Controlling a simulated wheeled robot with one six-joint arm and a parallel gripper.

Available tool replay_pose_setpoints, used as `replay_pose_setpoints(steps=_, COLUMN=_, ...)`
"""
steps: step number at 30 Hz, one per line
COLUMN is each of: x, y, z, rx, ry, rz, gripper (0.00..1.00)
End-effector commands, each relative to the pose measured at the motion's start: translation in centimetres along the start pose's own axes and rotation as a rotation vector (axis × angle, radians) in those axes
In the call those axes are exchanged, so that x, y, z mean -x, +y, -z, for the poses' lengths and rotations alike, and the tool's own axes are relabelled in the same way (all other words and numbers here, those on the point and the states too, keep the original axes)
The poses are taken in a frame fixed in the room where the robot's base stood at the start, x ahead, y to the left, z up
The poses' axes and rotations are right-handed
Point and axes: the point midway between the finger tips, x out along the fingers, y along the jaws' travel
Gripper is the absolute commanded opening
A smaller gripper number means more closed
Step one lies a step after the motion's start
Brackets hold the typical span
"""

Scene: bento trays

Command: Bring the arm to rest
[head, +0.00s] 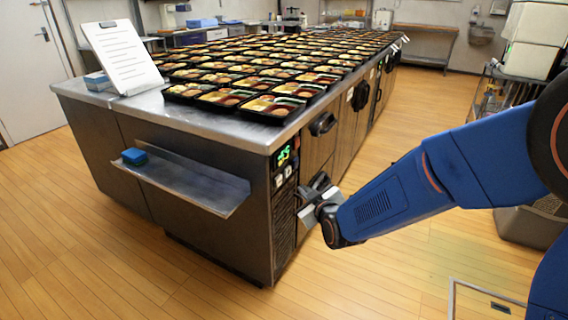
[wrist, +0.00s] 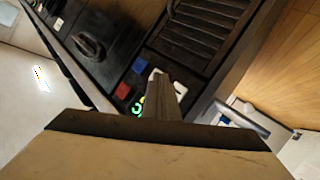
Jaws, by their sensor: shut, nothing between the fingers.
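My blue arm reaches in from the right in the head view. My gripper (head: 318,192) is beside the near right corner of the steel counter, a little below the green display (head: 283,156). In the wrist view the closed fingers (wrist: 163,98) show as one narrow piece in the middle, with nothing held. Behind them is the dark control panel with a red square (wrist: 123,91), a blue square and part of the green digits. I cannot tell whether the gripper touches the counter.
The steel counter (head: 210,121) bears many filled bento trays (head: 268,106) and a tilted paper sheet (head: 122,55). A side shelf (head: 190,186) with a blue block (head: 134,156) sticks out at the front. Wooden floor (head: 400,270) is open to the right. A rack stands at the far right.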

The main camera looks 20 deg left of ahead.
Motion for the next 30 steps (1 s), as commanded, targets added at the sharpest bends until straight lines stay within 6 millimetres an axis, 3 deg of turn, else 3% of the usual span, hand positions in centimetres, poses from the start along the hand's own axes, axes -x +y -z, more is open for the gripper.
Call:
replay_pose_setpoints(steps=19, x=0.3, y=0.5, z=0.0, rx=-0.006, ry=-0.006, rz=-0.002, gripper=0.00)
replay_pose_setpoints(steps=23, x=1.7, y=3.0, z=-0.5, rx=-0.037, ry=-0.043, rz=-0.009, gripper=0.00)
replay_pose_setpoints(steps=30, x=7.6, y=10.0, z=-2.7, rx=-0.149, ry=-0.177, rz=-0.030, gripper=0.00)
